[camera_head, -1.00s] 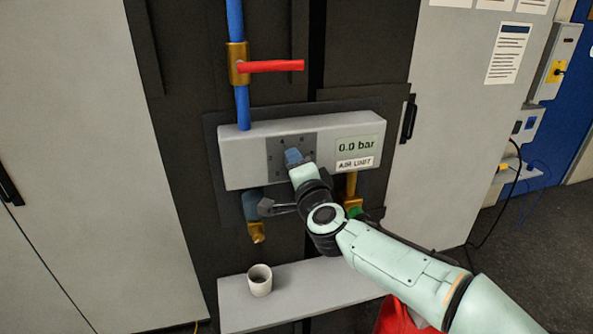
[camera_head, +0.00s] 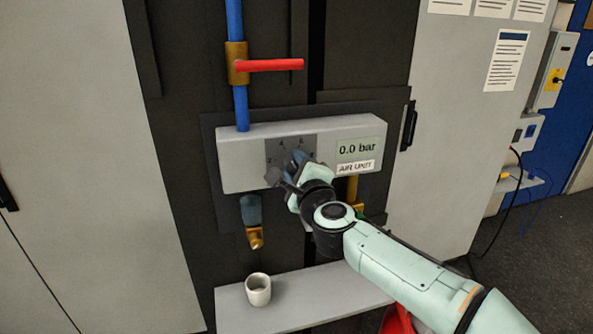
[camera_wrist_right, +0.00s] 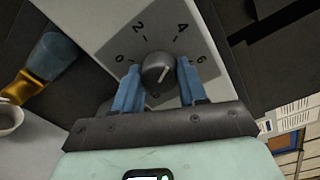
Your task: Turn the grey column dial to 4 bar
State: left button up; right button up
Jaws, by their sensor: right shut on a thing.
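The grey column dial (camera_wrist_right: 158,72) is a round dark-grey knob on a grey scale plate marked 0, 2, 4 and 6. In the head view, the right gripper (camera_head: 300,161) covers the knob and part of the plate (camera_head: 274,152). The display (camera_head: 358,148) reads 0.0 bar. My left gripper is not in view.
A blue pipe (camera_head: 236,20) with a crosswise red lever (camera_head: 270,65) rises above the light-grey unit (camera_head: 240,160). A blue and brass fitting (camera_head: 251,215) hangs below it. A white cup (camera_head: 258,289) stands on the shelf (camera_head: 310,296) below.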

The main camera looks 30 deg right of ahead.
dwell(0.3)
jog(key=o, duration=1.1)
jog(key=shift+c, duration=0.2)
jog(key=v, duration=1.3)
jog(key=shift+s, duration=0.2)
jog(key=shift+a+f, duration=0.1)
